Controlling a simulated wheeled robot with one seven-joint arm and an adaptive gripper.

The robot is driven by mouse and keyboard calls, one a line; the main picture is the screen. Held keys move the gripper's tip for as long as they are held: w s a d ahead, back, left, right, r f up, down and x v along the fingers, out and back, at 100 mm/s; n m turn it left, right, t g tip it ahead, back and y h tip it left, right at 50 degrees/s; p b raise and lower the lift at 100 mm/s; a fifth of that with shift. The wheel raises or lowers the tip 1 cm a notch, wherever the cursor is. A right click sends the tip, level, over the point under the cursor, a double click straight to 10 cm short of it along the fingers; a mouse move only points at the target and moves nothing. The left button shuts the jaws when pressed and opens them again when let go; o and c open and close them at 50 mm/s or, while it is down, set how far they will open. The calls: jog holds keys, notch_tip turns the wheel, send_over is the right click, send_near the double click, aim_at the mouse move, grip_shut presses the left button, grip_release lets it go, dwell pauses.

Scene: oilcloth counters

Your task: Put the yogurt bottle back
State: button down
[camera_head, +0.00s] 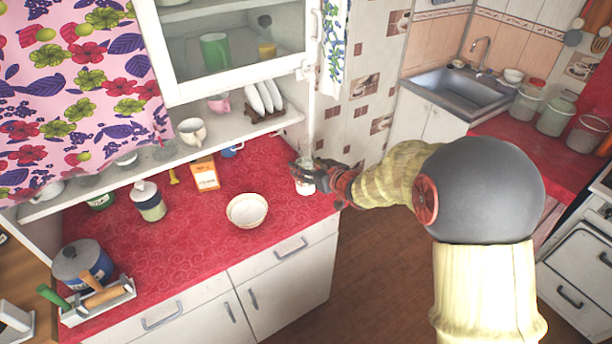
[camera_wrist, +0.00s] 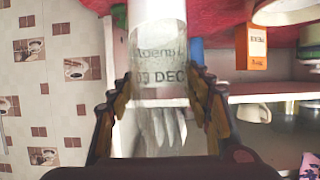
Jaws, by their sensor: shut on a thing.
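The yogurt bottle (camera_head: 306,187) is a small pale container at the right end of the red counter (camera_head: 285,228). My gripper (camera_head: 318,172) reaches in from the right and is shut on it. In the wrist view the bottle (camera_wrist: 160,52) stands between my two fingers (camera_wrist: 160,95), and its label shows printed text ending in "03 DEC". The fingers hide part of the bottle in the head view. I cannot tell whether its base touches the counter.
A white bowl (camera_head: 247,210) and an orange box (camera_head: 204,174) stand left of the bottle. A lidded jar (camera_head: 149,201) is farther left. Behind runs a low white shelf (camera_head: 215,134) with cups and a plate rack (camera_head: 264,101). The counter's front middle is clear.

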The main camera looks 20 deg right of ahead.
jog(key=shift+w+d+f, duration=0.1)
jog(key=shift+w+f, duration=0.25)
jog(key=shift+w+f+b, duration=0.15)
jog(key=shift+f+b, duration=0.65)
jog(key=shift+f, duration=0.75)
jog(key=shift+f, duration=0.1)
jog(key=shift+f, duration=0.1)
jog(key=c, duration=0.8)
grip_release()
jog(key=shift+c, duration=0.2)
